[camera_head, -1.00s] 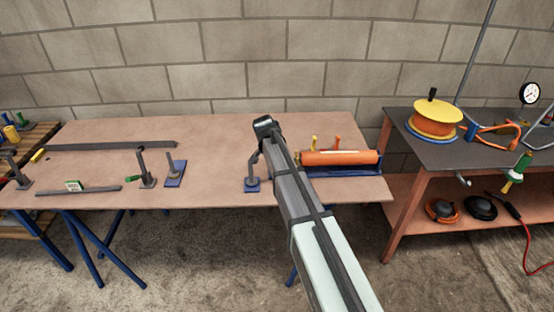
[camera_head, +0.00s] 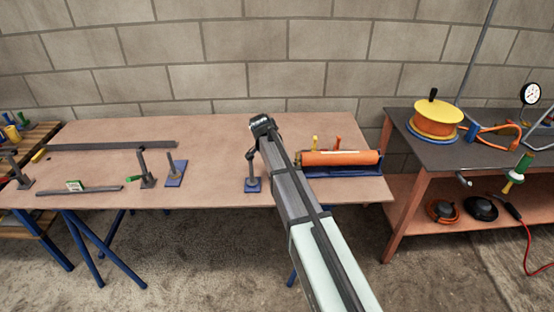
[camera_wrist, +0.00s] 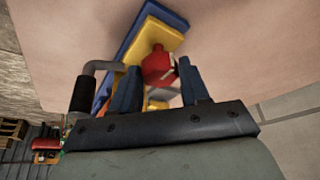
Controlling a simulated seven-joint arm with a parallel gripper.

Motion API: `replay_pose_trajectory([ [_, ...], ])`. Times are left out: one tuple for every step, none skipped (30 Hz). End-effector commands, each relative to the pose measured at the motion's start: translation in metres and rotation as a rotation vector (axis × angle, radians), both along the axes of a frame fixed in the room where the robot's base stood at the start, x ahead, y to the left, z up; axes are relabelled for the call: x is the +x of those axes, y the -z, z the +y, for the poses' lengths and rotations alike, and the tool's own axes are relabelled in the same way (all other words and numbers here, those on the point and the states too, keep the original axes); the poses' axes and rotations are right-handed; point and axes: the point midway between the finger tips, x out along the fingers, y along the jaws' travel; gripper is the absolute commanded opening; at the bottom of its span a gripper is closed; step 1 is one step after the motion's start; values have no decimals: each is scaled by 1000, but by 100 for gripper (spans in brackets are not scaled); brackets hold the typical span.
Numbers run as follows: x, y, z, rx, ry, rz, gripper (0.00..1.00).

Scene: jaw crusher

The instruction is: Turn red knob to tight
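The red knob (camera_wrist: 157,66) shows in the wrist view, in front of a yellow plate (camera_wrist: 165,35) that lies against a blue plate (camera_wrist: 133,32). My gripper (camera_wrist: 159,68) has its two dark fingers apart, one on each side of the knob. The left finger overlaps the knob's left edge in the picture. A narrow gap seems to show at the right finger; I cannot tell whether either finger touches. In the head view the end of my arm is over the table's middle, and the red knob cannot be made out there. No tight marking is readable.
A grey crank with a black grip (camera_wrist: 82,95) stands close to the left finger. In the head view, an orange roller (camera_head: 340,158) on a blue base lies right of my arm on the brown table (camera_head: 225,145). Stands and bars lie to the left.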

Motion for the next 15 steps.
replay_pose_trajectory([
  [0, 0, 0, 0, 0, 0, 51],
  [0, 0, 0, 0, 0, 0, 54],
  [0, 0, 0, 0, 0, 0, 57],
  [0, 0, 0, 0, -1, 0, 60],
  [0, 0, 0, 0, -1, 0, 63],
  [0, 0, 0, 0, -1, 0, 67],
  [0, 0, 0, 0, -1, 0, 70],
  [0, 0, 0, 0, -1, 0, 70],
  [0, 0, 0, 0, -1, 0, 70],
  [0, 0, 0, 0, -1, 0, 70],
  [0, 0, 0, 0, -1, 0, 70],
  [0, 0, 0, 0, -2, 0, 70],
  [0, 0, 0, 0, -2, 0, 70],
  [0, 0, 0, 0, -2, 0, 70],
  [0, -1, 1, 0, -2, 0, 70],
])
